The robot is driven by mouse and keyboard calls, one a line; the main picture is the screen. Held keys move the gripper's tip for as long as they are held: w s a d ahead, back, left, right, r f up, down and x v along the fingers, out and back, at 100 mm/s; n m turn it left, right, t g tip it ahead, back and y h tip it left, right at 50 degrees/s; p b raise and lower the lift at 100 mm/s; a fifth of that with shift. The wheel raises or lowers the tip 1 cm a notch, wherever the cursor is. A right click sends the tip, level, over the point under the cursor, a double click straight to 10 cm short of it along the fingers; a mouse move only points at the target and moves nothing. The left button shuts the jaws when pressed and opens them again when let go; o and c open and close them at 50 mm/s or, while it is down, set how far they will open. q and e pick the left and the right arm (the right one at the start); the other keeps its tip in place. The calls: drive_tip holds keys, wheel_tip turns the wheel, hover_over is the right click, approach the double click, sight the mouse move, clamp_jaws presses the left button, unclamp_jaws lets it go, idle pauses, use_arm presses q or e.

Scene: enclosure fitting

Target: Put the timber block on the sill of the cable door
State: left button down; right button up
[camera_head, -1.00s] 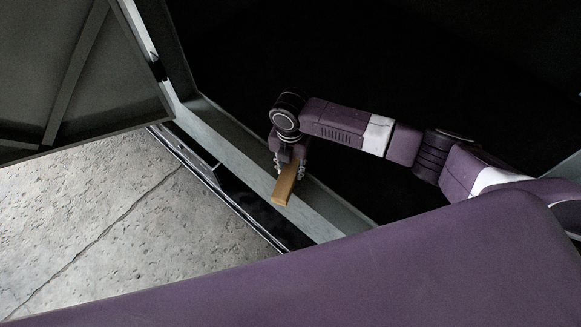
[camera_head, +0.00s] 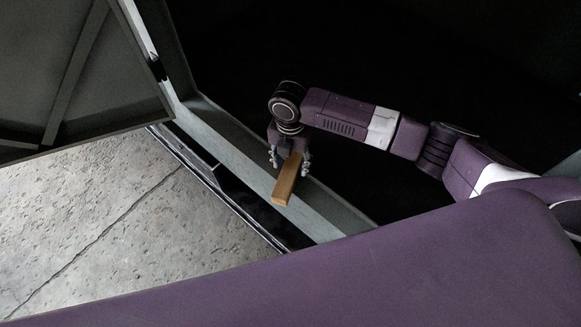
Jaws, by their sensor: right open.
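The timber block (camera_head: 286,183) is a small tan bar. It lies across the grey sill (camera_head: 236,153) of the cable door, its near end towards the sill's outer edge. My right gripper (camera_head: 290,162) is open around the block's far part, with one finger on each side and a gap visible at both. The far end of the block is partly hidden under the gripper. The cable door (camera_head: 100,75) stands open at the upper left. My left gripper is not in view.
The enclosure's inside beyond the sill is dark and shows no detail. A dark gap and thin metal edge (camera_head: 205,172) run along the sill's outer side. Cracked concrete floor (camera_head: 95,220) lies at the lower left. My purple body fills the bottom.

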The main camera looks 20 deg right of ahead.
sight(290, 167)
wheel_tip(290, 167, up, 9)
idle(0.3)
idle(0.4)
